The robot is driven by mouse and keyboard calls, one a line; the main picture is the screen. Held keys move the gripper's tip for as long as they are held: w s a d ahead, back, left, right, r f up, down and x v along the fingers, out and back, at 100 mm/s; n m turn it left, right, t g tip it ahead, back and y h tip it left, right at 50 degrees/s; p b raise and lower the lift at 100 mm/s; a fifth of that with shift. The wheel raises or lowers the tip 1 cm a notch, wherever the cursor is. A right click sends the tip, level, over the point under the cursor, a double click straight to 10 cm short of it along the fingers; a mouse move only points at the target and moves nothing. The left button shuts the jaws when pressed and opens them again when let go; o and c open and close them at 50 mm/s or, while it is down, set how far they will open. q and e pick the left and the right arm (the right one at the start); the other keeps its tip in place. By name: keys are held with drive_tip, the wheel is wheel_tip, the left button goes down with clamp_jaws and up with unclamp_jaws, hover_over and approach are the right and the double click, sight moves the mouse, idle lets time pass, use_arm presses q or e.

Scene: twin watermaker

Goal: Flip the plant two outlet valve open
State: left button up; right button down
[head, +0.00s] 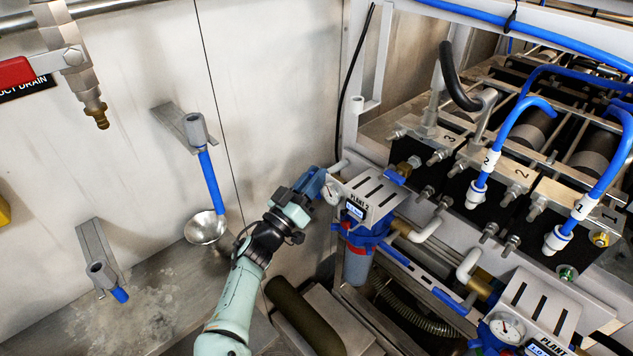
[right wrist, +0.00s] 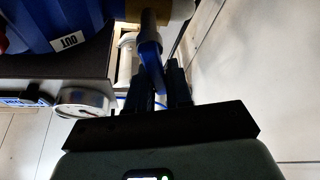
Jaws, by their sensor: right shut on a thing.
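The plant two filter unit (head: 365,200) hangs on the frame with its "PLANT 2" label, a small dial and a blue-topped housing. My right gripper (head: 317,184) reaches its left side, next to the dial. In the right wrist view the gripper (right wrist: 164,88) is shut on the blue valve handle (right wrist: 149,55), which passes between the dark fingers. In the head view the gripper hides most of the valve, so I cannot tell the handle's exact angle there. My left gripper is not in view.
The dial (head: 332,192) and bracket sit close beside the gripper. The plant one unit (head: 530,315) is at the lower right, pumps with blue hoses (head: 520,125) at the upper right. A steel funnel (head: 206,228) is left of my arm, and the wall between is clear.

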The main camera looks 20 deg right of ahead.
drive_tip(key=shift+w+a+f+n+t+y+p, duration=0.15)
drive_tip(key=shift+w+f+n+t+y+p, duration=0.5)
drive_tip(key=shift+n, duration=2.15)
drive_tip(key=shift+w+a+f+n+y+p, duration=0.25)
drive_tip(key=shift+f+n+y, duration=0.45)
drive_tip(key=shift+n+y, duration=1.45)
drive_tip(key=shift+w+a+f+n+t+y+p, duration=0.1)
drive_tip(key=shift+w+f+n+t+y+p, duration=0.45)
drive_tip(key=shift+n, duration=2.9)
drive_tip(key=shift+s+f, duration=0.1)
drive_tip(key=shift+f, duration=0.15)
drive_tip(key=c, duration=1.4)
unclamp_jaws()
drive_tip(key=b+v, duration=0.1)
drive_tip(key=v, duration=1.2)
drive_tip(key=shift+a, duration=0.35)
